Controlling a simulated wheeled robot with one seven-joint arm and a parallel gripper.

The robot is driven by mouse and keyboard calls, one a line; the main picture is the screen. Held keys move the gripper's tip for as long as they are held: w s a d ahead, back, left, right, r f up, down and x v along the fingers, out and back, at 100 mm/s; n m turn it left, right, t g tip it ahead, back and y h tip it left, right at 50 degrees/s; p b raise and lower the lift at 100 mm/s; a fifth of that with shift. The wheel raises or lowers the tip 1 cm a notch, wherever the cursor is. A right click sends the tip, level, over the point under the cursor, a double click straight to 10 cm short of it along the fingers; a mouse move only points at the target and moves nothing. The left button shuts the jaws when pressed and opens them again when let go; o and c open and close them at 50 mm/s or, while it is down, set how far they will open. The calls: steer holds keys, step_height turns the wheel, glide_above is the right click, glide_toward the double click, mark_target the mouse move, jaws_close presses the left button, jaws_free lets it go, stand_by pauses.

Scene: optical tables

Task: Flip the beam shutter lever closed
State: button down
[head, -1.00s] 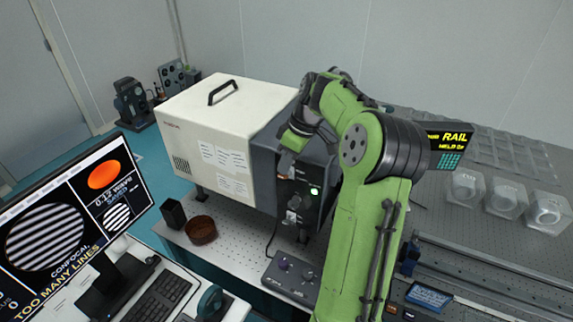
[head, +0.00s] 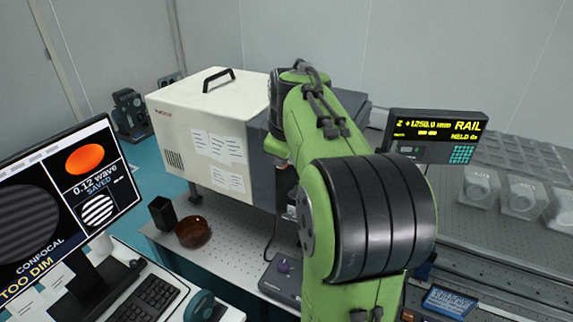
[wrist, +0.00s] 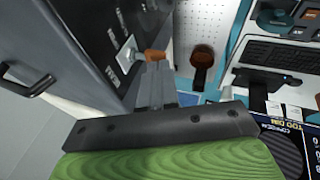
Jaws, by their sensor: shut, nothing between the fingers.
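The beam shutter lever (wrist: 155,56), with an orange-brown tip, sticks out from a light metal plate (wrist: 125,55) on the dark front panel (wrist: 88,40) in the wrist view. My gripper (wrist: 155,66) is shut and empty, its fingertips right at the lever's tip. I cannot tell whether they touch it. In the head view my green arm hides the gripper, the lever and most of the panel of the white instrument box (head: 205,125).
The monitor (head: 65,205) at left reads "TOO DIM" beside dim fringes. A brown bowl (head: 194,232) and a black cup (head: 162,213) stand left of my arm. A rail readout (head: 436,135) and clear cases (head: 522,192) are at right.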

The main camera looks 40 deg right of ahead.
steer(key=f+b, duration=0.1)
steer(key=h+b, duration=0.1)
steer(key=b, duration=0.1)
steer(key=shift+s+a+f+h, duration=0.1)
steer(key=shift+a+f+h, duration=0.2)
steer(key=shift+a+f, duration=0.05)
steer(key=shift+w+d+r+p, duration=0.2)
steer(key=shift+d+r+p, duration=0.5)
steer(key=shift+p, duration=0.55)
steer(key=shift+w+d+r, duration=0.1)
steer(key=shift+d, duration=0.1)
steer(key=s+a+r+p, duration=0.4)
steer(key=s+a+r, duration=0.2)
steer(key=r, duration=0.3)
steer(key=shift+a+r, duration=0.3)
steer(key=shift+a, duration=0.55)
